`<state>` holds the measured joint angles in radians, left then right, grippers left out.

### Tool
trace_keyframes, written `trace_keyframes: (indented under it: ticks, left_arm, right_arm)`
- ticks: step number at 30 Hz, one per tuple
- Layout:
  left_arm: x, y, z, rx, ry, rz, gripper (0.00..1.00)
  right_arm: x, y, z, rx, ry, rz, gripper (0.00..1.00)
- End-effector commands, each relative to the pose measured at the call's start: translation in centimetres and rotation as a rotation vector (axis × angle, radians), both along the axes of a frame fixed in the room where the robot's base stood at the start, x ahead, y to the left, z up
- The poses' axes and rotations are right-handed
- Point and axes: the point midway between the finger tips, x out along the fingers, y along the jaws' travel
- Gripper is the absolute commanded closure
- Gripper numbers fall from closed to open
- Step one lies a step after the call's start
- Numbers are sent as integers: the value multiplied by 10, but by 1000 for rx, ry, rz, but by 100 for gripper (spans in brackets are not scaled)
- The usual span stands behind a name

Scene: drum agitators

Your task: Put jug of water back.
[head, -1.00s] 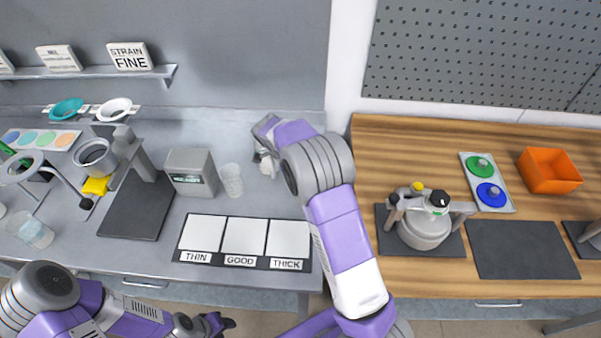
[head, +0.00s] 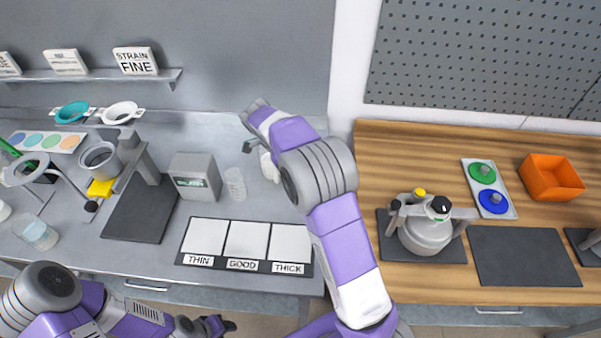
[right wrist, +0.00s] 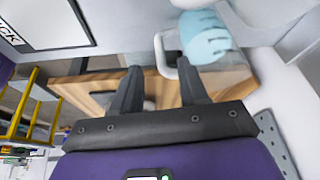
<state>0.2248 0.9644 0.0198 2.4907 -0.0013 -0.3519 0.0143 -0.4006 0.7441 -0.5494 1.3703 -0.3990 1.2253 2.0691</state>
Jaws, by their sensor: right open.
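The jug (right wrist: 205,38) holds pale blue water and shows at the top of the right wrist view, with its white handle (right wrist: 160,55) near my fingertips. In the head view only a small white part of the jug (head: 268,167) shows; my right wrist hides the rest. My right gripper (right wrist: 159,72) is open, and its fingers point toward the handle. I cannot tell whether they touch it. In the head view my right gripper (head: 248,147) is at the back of the grey bench. My left gripper (head: 226,325) is low at the front edge, its jaws too small to read.
A clear cup (head: 235,184) and a grey meter box (head: 195,177) stand left of the jug. The THIN, GOOD, THICK mat (head: 246,240) lies in front. A stirrer stand (head: 140,210) is farther left. A wooden bench (head: 400,150) with a lidded pot (head: 427,232) is at right.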

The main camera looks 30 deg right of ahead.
Motion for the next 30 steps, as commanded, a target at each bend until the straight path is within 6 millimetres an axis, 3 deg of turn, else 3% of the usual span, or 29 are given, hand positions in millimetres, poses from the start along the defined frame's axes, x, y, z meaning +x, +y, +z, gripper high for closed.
trace_keyframes:
  ticks: [3, 9, 26, 30]
  left_arm:
    - [0, 0, 4, 0, 0, 0, 57]
    - [0, 0, 6, 0, 0, 0, 57]
    - [0, 0, 6, 0, 0, 0, 57]
    - [0, 0, 19, 0, 0, 0, 57]
  right_arm:
    - [3, 9, 23, 0, -2, 1, 57]
    - [4, 16, 41, -1, 0, -1, 57]
    - [5, 18, 44, -1, 1, 0, 57]
    - [5, 18, 56, -1, 1, 0, 57]
